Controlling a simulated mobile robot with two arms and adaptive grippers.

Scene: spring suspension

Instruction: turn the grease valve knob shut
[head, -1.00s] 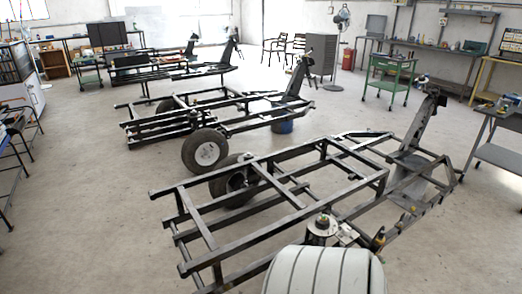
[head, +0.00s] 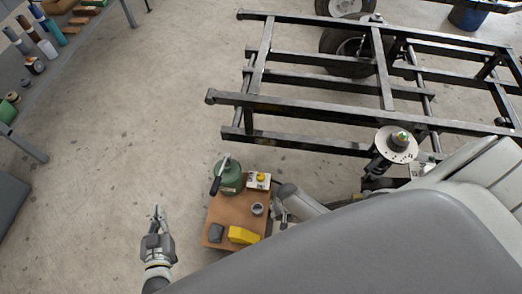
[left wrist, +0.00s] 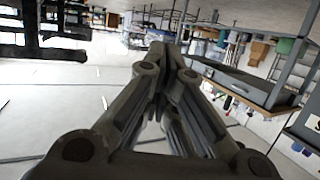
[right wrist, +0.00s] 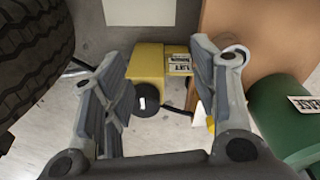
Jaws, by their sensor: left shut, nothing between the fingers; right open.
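I cannot tell for certain which part is the grease valve knob. In the head view a small yellow round part (head: 261,177) sits on a white box (head: 254,184) beside a green canister (head: 229,178). In the right wrist view a yellow block (right wrist: 147,64) with a label carries a dark round disc (right wrist: 140,101) with a white mark. My right gripper (right wrist: 158,75) is open, its fingers appearing on either side of the yellow block; contact is unclear. My left gripper (head: 158,212) is shut and empty, left of the table.
The small brown table (head: 228,207) also bears a yellow block (head: 243,235), a dark grey block (head: 215,233) and a grey cup (head: 257,209). A black metal frame (head: 300,105) stands beyond. A shelf (head: 60,45) is at upper left. Floor between is clear.

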